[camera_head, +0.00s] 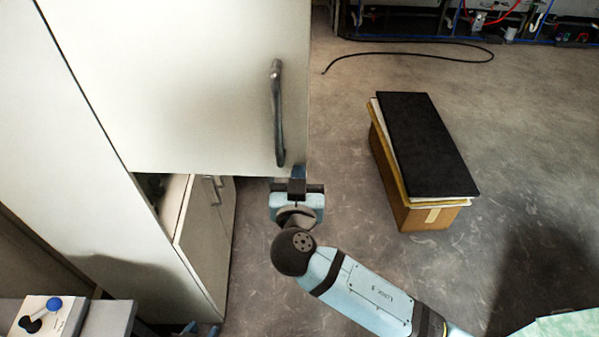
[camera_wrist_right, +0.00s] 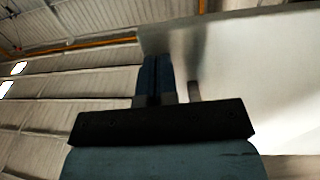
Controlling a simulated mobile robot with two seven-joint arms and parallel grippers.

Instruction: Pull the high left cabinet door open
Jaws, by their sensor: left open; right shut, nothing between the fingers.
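The high cabinet door (camera_head: 190,80) is a large pale panel at the upper left of the head view, with a dark upright handle (camera_head: 277,115) near its right edge. A dark gap shows below its lower left corner; how far the door is open I cannot tell. My right gripper (camera_head: 298,178) is at the door's lower right corner, below the handle. Its fingers are shut and empty in the right wrist view (camera_wrist_right: 154,78), close to a pale panel (camera_wrist_right: 250,80); contact is unclear. My left gripper (camera_head: 200,330) shows only its fingertips at the bottom edge, open and away from the handle.
A lower cabinet door (camera_head: 208,240) with a small handle is below. A grey table (camera_head: 108,322) with a white joystick box (camera_head: 45,318) stands at the lower left. A cardboard box (camera_head: 425,216) with a black top is on the floor at right. Open floor lies between.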

